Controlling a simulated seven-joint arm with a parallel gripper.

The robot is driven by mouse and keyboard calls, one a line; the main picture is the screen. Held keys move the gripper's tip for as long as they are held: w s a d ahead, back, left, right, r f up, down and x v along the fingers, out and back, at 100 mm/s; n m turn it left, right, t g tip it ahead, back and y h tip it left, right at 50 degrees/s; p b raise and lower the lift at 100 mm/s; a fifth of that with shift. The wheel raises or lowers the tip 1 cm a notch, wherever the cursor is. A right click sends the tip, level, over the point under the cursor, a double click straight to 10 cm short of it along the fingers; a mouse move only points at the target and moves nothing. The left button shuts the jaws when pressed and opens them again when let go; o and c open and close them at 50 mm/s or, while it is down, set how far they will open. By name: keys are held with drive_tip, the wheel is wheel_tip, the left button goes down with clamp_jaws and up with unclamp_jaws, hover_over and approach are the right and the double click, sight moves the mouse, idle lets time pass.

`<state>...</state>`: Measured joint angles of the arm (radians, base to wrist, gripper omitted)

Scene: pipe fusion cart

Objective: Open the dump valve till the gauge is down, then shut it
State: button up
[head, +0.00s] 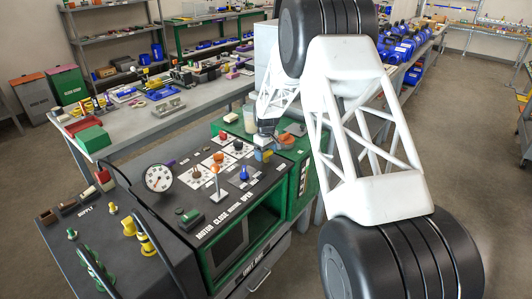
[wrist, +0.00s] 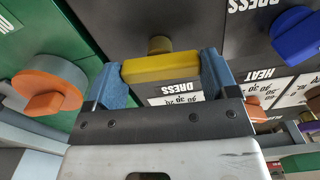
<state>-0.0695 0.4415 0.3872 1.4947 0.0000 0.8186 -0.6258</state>
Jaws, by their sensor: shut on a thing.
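My gripper (wrist: 160,72) is shut on a yellow handle (wrist: 160,68), with a blue fingertip at each end of it. The handle sits in front of a round brownish stem (wrist: 160,44), beside an upside-down label reading DRESS. In the head view my gripper (head: 265,138) is at the far right end of the dark panel, and the yellow handle (head: 262,156) shows just below it. I cannot tell from the labels whether this is the dump valve. The round white gauge (head: 158,178) stands at the panel's left; its reading is too small to make out.
An orange knob (wrist: 48,90) is left of my gripper and a blue knob (wrist: 297,35) is to the right, above a HEAT label. The dark panel (head: 180,208) carries an upright orange-topped lever (head: 215,172) and several knobs. Yellow valves (head: 145,240) stand at the cart's near left.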

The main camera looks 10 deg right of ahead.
sight(266, 153)
drive_tip(key=shift+n, duration=0.5)
drive_tip(key=o, duration=0.8)
drive_tip(key=shift+r, duration=0.1)
drive_tip(key=shift+r, duration=3.8)
